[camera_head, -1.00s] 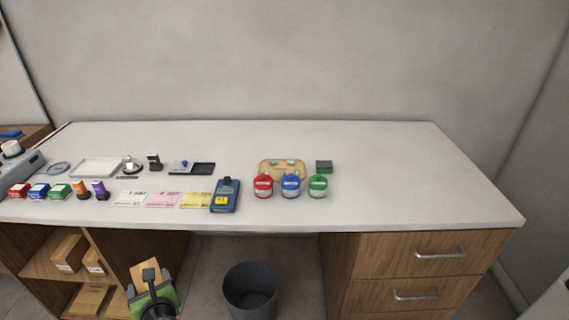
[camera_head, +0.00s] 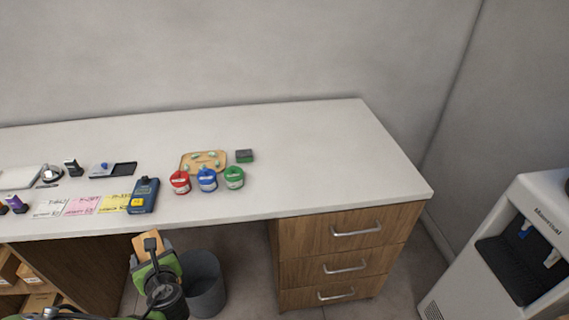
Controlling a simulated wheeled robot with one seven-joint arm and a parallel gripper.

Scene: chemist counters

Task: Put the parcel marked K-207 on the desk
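The desk (camera_head: 310,140) has a pale grey-white top over wooden drawers, with shelves under its left part. My gripper (camera_head: 153,250) is at the lower left, in front of the desk's front edge and seemingly below its top. It appears shut on a small brown cardboard parcel (camera_head: 140,245), which shows between and beside the fingers. No marking on this parcel can be read, so I cannot tell if it is K-207. Other brown parcels (camera_head: 38,302) lie on the shelves at the lower left; their labels are too small to read.
Red (camera_head: 180,183), blue (camera_head: 207,180) and green (camera_head: 234,178) jars, a wooden tray (camera_head: 221,163), a blue card terminal (camera_head: 144,195) and paper slips occupy the desk's left and middle. Its right end is clear. A bin (camera_head: 206,285) stands below; a water dispenser (camera_head: 520,250) is at right.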

